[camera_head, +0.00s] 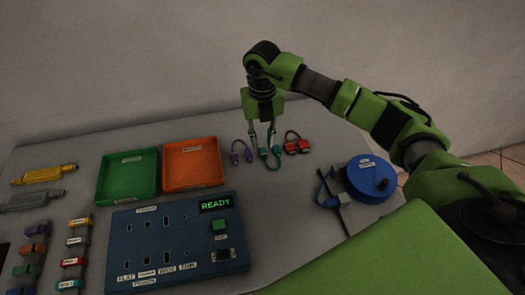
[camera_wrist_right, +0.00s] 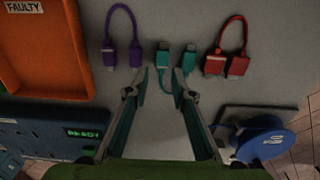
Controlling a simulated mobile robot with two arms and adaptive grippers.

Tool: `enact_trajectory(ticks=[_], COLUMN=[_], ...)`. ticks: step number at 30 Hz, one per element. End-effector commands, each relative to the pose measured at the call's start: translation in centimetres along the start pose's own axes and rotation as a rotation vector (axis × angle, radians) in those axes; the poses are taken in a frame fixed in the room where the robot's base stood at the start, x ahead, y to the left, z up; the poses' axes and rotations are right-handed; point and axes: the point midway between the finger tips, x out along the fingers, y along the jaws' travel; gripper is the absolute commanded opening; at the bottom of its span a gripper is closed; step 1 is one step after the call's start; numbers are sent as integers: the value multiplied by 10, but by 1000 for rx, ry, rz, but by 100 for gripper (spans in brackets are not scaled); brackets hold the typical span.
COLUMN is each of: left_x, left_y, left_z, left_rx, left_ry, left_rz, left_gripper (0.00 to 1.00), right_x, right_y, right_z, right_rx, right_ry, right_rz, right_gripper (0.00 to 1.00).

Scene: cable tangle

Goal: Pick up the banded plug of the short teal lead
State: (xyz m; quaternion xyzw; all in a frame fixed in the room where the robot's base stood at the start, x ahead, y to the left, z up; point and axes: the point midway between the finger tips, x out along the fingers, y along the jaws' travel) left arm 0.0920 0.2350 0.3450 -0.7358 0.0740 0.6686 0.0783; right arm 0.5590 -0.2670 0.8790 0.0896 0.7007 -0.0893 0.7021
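The short teal lead (camera_head: 276,152) lies on the grey table between a purple and a red lead. In the right wrist view its two teal plugs, the left plug (camera_wrist_right: 163,58) and the right plug (camera_wrist_right: 190,59), sit at the top with the cable looping down between them. I cannot tell which plug carries the band. My right gripper (camera_head: 262,147) points down over the teal lead. Its fingers (camera_wrist_right: 160,78) are apart with nothing held; the left plug lies just beyond the gap. Part of the cable is hidden by the right finger. My left gripper is not in view.
The purple lead (camera_wrist_right: 110,52) lies to the left and the red lead (camera_wrist_right: 238,62) to the right, both close by. An orange tray (camera_head: 193,185), green tray (camera_head: 128,195) and blue socket panel (camera_head: 170,262) stand left. A blue reel (camera_head: 368,180) stands right.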

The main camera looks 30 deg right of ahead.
Motion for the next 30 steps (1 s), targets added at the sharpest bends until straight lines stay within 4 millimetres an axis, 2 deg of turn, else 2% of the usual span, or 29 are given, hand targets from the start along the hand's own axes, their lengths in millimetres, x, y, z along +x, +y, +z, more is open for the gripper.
enact_trajectory(ticks=[4, 10, 17, 20, 30], left_x=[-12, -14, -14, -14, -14], left_y=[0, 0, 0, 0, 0], left_z=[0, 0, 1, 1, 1], left_rx=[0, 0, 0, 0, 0], left_ry=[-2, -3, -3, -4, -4], left_rz=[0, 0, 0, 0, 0], left_gripper=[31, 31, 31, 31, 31], right_x=[21, 44, 46, 46, 46], right_y=[-3, -3, -3, -3, -3], right_z=[-2, 0, 0, 0, 0], right_rx=[0, 1, 0, 0, 0], right_ry=[7, 3, 2, 2, 1], right_rz=[-2, -1, -1, -1, -1], right_gripper=[23, 23, 23, 3, 3])
